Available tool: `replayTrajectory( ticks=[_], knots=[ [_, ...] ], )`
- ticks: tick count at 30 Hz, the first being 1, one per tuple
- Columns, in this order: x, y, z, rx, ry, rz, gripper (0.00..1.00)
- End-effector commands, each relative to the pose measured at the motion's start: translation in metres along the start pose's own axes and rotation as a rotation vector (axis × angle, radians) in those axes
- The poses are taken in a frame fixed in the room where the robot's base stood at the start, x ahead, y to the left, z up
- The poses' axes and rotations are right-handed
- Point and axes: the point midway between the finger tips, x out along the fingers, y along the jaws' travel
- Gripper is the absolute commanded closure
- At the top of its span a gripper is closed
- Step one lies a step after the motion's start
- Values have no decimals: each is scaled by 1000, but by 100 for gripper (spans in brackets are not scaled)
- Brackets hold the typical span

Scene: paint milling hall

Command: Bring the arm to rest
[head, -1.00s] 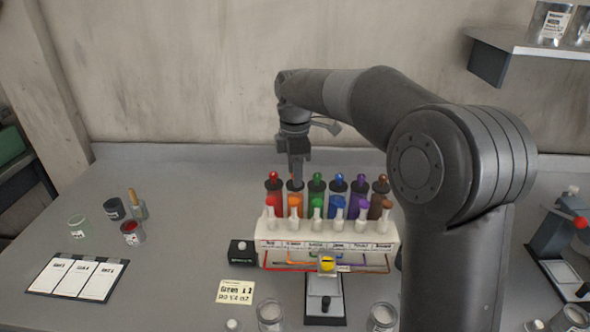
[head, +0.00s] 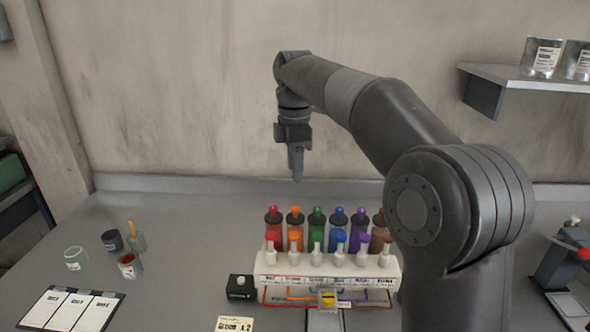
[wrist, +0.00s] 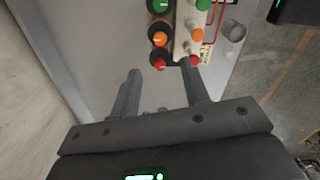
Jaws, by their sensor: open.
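My gripper (head: 297,176) hangs fingers-down in the air above and behind the rack of bottles, near the back wall. In the wrist view its two fingers (wrist: 162,92) stand apart with nothing held between them. The white dispenser rack (head: 330,265) stands on the grey bench (head: 185,255) with a row of colored bottles: red (head: 273,235), orange (head: 295,235), green (head: 317,235), blue (head: 339,235), purple (head: 360,235) and brown (head: 380,238). My arm partly hides the brown one.
Small jars (head: 76,259) and a red paint cup (head: 128,267) stand at the left, near a card board (head: 70,310). A black button box (head: 240,287) sits beside the rack. A shelf with cans (head: 541,58) juts from the wall at upper right. The bench's back left is clear.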

Motion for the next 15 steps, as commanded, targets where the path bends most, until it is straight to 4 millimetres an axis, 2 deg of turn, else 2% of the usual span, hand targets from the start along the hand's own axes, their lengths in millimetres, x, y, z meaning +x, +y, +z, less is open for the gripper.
replayTrajectory(
  ticks=[5,8,11,15],
  knots=[
    [0,-1,0,4,-1,1,58],
    [-3,-9,2,40,-10,12,58],
    [-7,-26,7,130,-26,39,58],
    [-11,-62,19,325,-44,97,58]
  ],
)
